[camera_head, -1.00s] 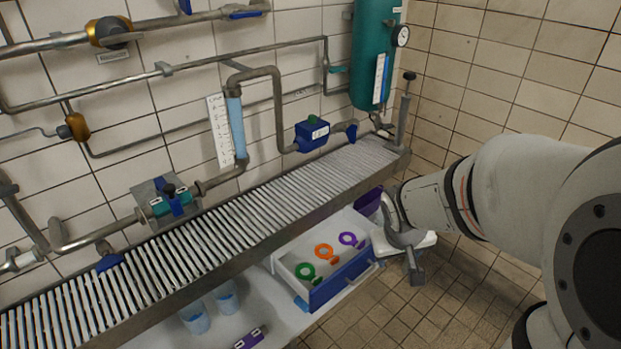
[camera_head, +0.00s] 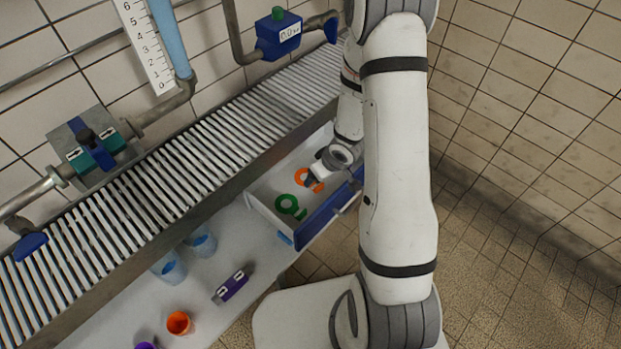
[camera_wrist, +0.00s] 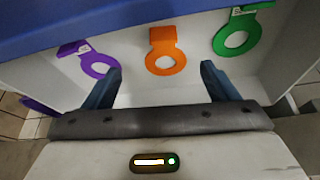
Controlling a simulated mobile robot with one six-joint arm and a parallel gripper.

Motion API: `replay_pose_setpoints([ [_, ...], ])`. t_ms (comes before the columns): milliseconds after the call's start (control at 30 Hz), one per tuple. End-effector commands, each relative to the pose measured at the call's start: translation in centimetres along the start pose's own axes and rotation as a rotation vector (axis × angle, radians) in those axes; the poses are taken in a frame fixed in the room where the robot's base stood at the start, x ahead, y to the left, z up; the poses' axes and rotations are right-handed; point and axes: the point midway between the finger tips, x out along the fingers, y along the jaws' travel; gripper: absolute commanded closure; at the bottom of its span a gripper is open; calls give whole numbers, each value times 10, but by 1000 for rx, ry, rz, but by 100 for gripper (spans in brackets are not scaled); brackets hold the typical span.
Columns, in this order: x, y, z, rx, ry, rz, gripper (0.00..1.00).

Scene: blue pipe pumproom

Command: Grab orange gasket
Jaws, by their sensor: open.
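The orange gasket (camera_head: 311,181), a ring with a flat tab, lies in the open drawer (camera_head: 262,204) with the blue front. In the wrist view the orange gasket (camera_wrist: 165,57) is in the middle, beyond and roughly between the two fingertips. My gripper (camera_wrist: 160,78) is open and empty, with a finger on each side. In the head view my gripper (camera_head: 316,176) is over the drawer and partly covers the orange gasket. The gap between fingers and gasket is hard to judge.
In the drawer, a green gasket (camera_wrist: 237,37) lies right and a purple gasket (camera_wrist: 98,62) left of the orange one in the wrist view. The blue drawer front (camera_head: 325,212) and the slatted grating (camera_head: 210,135) border the space. Cups (camera_head: 180,323) stand on the lower shelf.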

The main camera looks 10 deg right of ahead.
Motion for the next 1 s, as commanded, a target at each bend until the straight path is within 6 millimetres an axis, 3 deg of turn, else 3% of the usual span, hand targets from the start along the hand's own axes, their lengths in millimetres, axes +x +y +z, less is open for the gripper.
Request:
replay_pose_setpoints([
  [467, 62, -11, -9, -21, -2, -7, 20],
  [733, 63, -12, -11, -23, -1, -7, 20],
  [1000, 63, -12, -11, -23, -1, -7, 43],
])
